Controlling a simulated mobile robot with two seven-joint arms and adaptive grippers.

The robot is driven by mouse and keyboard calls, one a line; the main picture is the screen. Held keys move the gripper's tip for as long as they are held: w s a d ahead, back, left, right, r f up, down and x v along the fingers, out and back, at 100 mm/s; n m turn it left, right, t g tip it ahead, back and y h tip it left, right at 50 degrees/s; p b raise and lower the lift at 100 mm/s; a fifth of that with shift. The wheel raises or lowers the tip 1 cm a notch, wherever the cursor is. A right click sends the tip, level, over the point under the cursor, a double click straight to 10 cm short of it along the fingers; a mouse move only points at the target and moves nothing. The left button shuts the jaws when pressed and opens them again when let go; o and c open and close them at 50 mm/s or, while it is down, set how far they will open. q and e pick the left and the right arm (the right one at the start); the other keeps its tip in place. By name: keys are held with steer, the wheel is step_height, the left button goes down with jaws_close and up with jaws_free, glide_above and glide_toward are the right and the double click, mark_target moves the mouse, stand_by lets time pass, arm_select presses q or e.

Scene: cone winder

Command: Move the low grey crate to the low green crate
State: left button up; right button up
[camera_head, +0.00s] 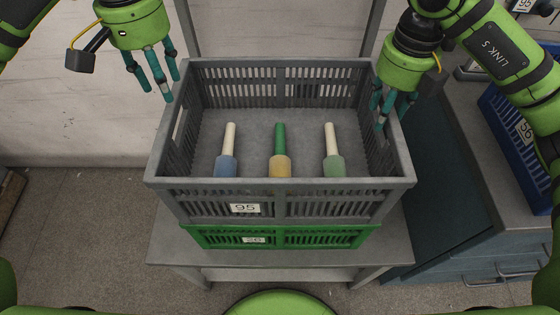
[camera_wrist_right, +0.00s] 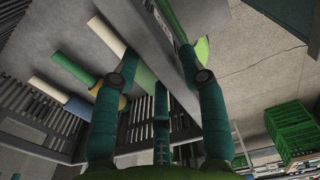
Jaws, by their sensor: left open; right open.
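The grey crate (camera_head: 300,206) with label 95 sits on top of the green crate (camera_head: 320,238) with label 26, on a grey stand. It holds three cones with yarn: blue (camera_head: 227,160), tan on a green cone (camera_head: 280,160) and pale green (camera_head: 333,160). My left gripper (camera_head: 160,88) is open, apart from the crate, outside its left wall near the back. My right gripper (camera_head: 391,112) is open at the right wall; its fingers appear on both sides of the rim, also in the right wrist view (camera_wrist_right: 163,80). Most of the green crate is hidden underneath.
The grey stand (camera_head: 270,256) shows in front of the crates. A dark cabinet with a grey top (camera_head: 480,235) stands close on the right, with a blue crate (camera_head: 515,125) on it. Stacked green crates (camera_wrist_right: 290,130) show in the right wrist view.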

step_height(320, 180, up, 7)
steer(key=shift+r, duration=0.1)
stand_by(0.7)
